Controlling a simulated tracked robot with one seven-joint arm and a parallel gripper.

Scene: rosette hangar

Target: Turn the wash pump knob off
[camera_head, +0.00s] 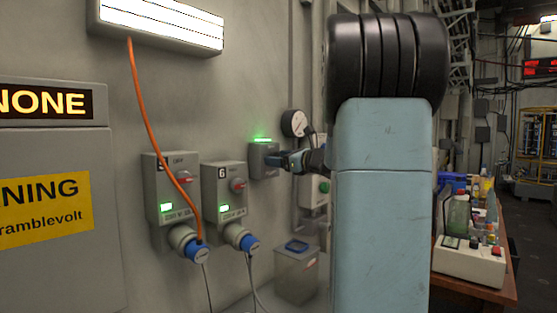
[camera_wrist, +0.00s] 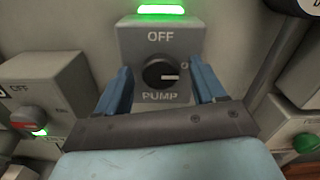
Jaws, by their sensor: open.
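The wash pump knob (camera_wrist: 160,74) is a black round dial on a grey box (camera_wrist: 133,44) marked OFF above and PUMP below. Its white pointer line points right, toward a small mark. A green lamp (camera_wrist: 170,11) is lit on top of the box. In the wrist view my gripper (camera_wrist: 160,80) is open, with one blue finger on each side of the knob and apart from it. In the head view the pump box (camera_head: 257,160) is on the wall, and my gripper (camera_head: 277,160) is in front of it, hiding the knob.
Two grey socket boxes with red knobs, box (camera_head: 158,208) and box (camera_head: 222,190), are on the wall at left. A gauge (camera_head: 294,123) is just right of the pump box. A box with a green button (camera_wrist: 305,142) is at lower right. A cluttered table (camera_head: 470,287) stands at right.

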